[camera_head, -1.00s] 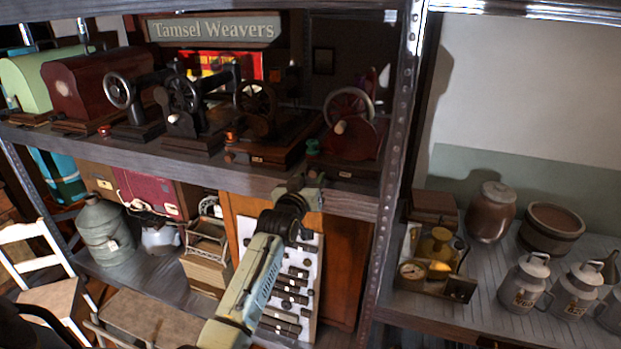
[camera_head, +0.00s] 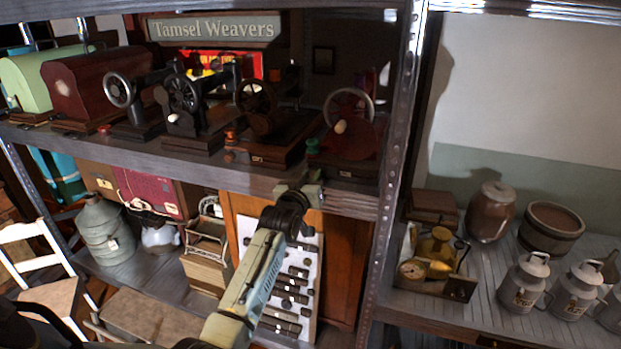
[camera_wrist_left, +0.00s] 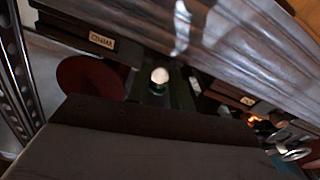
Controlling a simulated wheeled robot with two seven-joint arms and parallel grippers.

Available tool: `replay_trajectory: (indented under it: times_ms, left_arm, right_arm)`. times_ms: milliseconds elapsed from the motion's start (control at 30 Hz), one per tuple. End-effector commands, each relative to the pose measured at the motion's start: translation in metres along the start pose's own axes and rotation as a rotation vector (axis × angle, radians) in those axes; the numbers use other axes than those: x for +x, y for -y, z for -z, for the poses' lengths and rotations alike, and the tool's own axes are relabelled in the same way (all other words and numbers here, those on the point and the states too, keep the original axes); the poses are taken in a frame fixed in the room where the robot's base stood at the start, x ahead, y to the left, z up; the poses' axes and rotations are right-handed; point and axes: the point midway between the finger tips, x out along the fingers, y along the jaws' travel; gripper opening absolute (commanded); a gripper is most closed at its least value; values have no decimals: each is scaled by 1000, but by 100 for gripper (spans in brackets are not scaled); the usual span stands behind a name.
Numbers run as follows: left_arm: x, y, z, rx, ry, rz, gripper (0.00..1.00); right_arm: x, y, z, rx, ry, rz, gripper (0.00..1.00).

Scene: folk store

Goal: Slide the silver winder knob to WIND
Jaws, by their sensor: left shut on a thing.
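A small round silvery knob (camera_wrist_left: 160,76) with green beneath it shows at the centre of the left wrist view. I take it for the winder knob, at the machine with the red body (camera_head: 362,141) and hand wheel (camera_head: 348,106). My left gripper (camera_head: 313,180) is at the front edge of the upper shelf, below a green spool (camera_head: 312,146). It appears shut on the knob, with its dark fingers close on both sides. In the head view the gripper hides the grip. WIND cannot be read; a small label (camera_wrist_left: 101,41) beside the knob is too unclear. My right gripper is not in view.
Several sewing machines (camera_head: 183,105) crowd the upper shelf to the left. A metal upright (camera_head: 402,100) stands at right. Below hangs a white board (camera_head: 313,262) with dark items.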

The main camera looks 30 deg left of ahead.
Motion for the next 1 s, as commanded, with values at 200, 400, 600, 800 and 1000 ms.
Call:
replay_trajectory:
  times_ms: [200,400,600,800,1000]
  left_arm:
    - [0,-27,-6,-7,3,-1,0]
    - [0,-39,-9,-2,3,-2,0]
    - [0,-39,-10,-2,4,-3,0]
    - [0,-39,-9,-2,4,-3,44]
    - [0,-38,-8,-1,2,-1,44]
  right_arm:
    - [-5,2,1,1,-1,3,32]
    - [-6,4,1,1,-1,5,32]
    - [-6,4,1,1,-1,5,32]
    - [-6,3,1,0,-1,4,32]
    - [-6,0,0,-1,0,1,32]
